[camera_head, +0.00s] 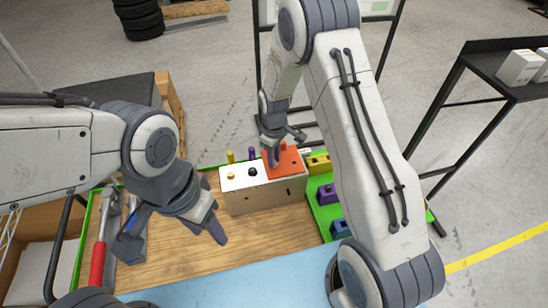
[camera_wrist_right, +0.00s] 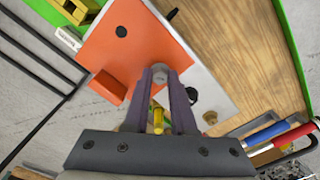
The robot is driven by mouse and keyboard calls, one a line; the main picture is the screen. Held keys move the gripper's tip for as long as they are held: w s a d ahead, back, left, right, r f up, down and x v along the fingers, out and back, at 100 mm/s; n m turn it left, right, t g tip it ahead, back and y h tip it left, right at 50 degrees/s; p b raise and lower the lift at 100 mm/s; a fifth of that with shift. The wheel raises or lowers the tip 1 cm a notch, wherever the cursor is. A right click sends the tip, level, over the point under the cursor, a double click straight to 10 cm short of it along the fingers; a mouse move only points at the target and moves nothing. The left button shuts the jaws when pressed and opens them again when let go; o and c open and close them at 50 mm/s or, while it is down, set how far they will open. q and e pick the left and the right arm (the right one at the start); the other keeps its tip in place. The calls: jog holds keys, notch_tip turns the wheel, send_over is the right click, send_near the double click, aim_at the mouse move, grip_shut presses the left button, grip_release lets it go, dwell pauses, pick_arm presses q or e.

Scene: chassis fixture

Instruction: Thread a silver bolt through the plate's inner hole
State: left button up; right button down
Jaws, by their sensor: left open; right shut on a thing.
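The orange plate (camera_head: 288,163) lies on the right part of the white-topped block (camera_head: 240,203). In the right wrist view the plate (camera_wrist_right: 130,50) has a dark hole toward its far side and a raised tab at its edge. My right gripper (camera_head: 273,160) is over the plate's left part. Its fingers are shut on a small grey round piece, seemingly the silver bolt (camera_wrist_right: 160,75), near the plate's inner edge. The fingers hide most of it; whether it is in a hole I cannot tell. My left gripper (camera_head: 176,232) is open and empty, left of the block.
Yellow (camera_head: 230,157) and purple (camera_head: 252,154) pegs stand behind the block. A red-handled tool (camera_head: 98,262) lies at the left. The wooden tabletop (camera_head: 255,238) in front of the block is clear.

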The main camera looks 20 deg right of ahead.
jog(key=shift+s+f+n, duration=0.15)
jog(key=shift+f+n, duration=0.1)
jog(key=shift+n, duration=0.85)
jog(key=m, duration=0.4)
jog(key=shift+f, duration=0.1)
jog(key=m, duration=1.1)
jog(key=shift+s+f, duration=0.1)
jog(key=shift+f, duration=0.05)
